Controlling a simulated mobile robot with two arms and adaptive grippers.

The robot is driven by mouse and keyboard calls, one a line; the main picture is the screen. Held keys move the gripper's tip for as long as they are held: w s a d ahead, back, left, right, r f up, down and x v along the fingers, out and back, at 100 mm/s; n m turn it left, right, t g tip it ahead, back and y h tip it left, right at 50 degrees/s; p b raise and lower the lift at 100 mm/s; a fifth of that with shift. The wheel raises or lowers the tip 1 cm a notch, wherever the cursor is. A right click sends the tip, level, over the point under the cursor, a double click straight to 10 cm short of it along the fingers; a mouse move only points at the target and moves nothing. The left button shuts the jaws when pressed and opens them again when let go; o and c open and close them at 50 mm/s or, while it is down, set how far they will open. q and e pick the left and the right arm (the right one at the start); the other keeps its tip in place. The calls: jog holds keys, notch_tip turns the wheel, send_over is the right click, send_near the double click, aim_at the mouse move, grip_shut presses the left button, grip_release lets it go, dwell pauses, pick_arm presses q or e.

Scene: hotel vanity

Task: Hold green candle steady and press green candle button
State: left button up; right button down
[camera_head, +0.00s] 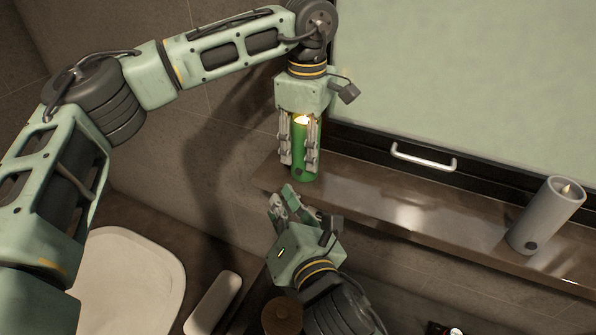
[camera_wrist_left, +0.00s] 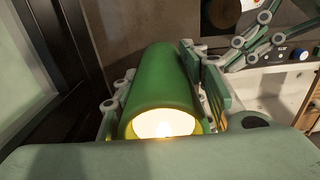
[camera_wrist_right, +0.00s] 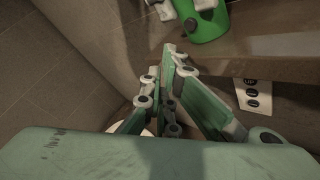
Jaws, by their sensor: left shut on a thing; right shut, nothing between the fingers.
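The green candle (camera_head: 304,155) stands upright at the left end of the shelf, with a bright glow at its top. A dark round button (camera_head: 299,171) shows low on its front. My left gripper (camera_head: 299,158) comes from above and is shut around the candle's sides. In the left wrist view the candle (camera_wrist_left: 160,85) lies between the fingers, its glowing end towards the camera. My right gripper (camera_head: 279,193) is shut and empty, its fingertips just below and in front of the candle's base. In the right wrist view the candle (camera_wrist_right: 210,22) and button are beyond the fingertips, apart from them.
A grey candle (camera_head: 543,218) stands at the right of the brown shelf (camera_head: 400,205). A metal handle (camera_head: 424,158) is on the dark frame behind it. A white basin (camera_head: 130,270), a pale tray (camera_head: 213,304) and a round brown item (camera_head: 281,316) are below. The shelf's middle is clear.

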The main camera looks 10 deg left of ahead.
jog(key=shift+s+a, duration=0.2)
jog(key=shift+s, duration=1.05)
pick_arm(q)
jog(key=o, duration=1.4)
jog(key=shift+r, duration=0.15)
notch_tip(320, 180, up, 12)
jog(key=shift+f, duration=0.1)
jog(key=shift+f, duration=0.1)
pick_arm(e)
jog(key=shift+s, duration=0.1)
